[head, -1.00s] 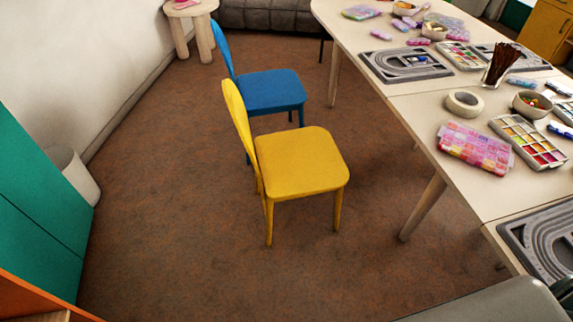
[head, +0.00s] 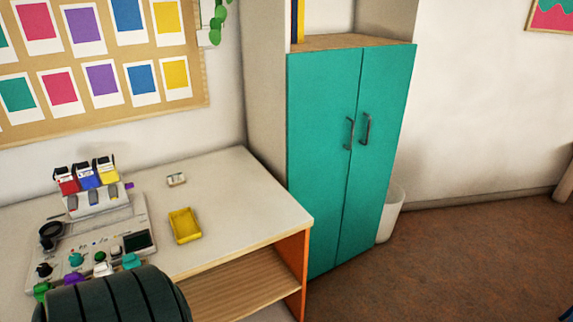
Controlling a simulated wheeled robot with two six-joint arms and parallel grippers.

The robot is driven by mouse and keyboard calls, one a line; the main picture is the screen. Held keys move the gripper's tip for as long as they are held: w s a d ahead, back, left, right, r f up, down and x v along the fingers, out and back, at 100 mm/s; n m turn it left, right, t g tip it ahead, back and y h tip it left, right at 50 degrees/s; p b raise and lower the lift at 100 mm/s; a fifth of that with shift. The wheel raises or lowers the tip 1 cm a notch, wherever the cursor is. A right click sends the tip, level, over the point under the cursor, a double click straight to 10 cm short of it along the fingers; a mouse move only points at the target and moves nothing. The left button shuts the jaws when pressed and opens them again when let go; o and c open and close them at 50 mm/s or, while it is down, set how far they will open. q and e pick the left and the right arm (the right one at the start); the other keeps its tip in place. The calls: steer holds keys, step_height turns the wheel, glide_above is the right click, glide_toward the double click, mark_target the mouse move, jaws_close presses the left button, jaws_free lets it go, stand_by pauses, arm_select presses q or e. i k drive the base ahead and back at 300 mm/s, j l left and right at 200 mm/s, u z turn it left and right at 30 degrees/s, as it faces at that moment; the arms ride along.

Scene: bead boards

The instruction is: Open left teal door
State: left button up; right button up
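A tall cabinet has two teal doors below an open wooden shelf. The left teal door (head: 315,160) and the right teal door (head: 377,145) are both shut and meet at a vertical seam. The left door has a dark grey bar handle (head: 350,133) near the seam. The right door has a similar handle (head: 366,129) beside it. Neither gripper is in the head view.
A white-topped low shelf unit (head: 235,190) stands left of the cabinet, holding a control panel (head: 120,215) and a yellow tray (head: 185,225). A white bin (head: 392,212) stands right of the cabinet. The brown floor (head: 450,260) at the right is clear.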

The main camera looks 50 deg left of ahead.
mark_target(322, 86)
steer(key=u, duration=1.35)
steer(key=i+l+z, duration=0.2)
steer(key=i, duration=0.05)
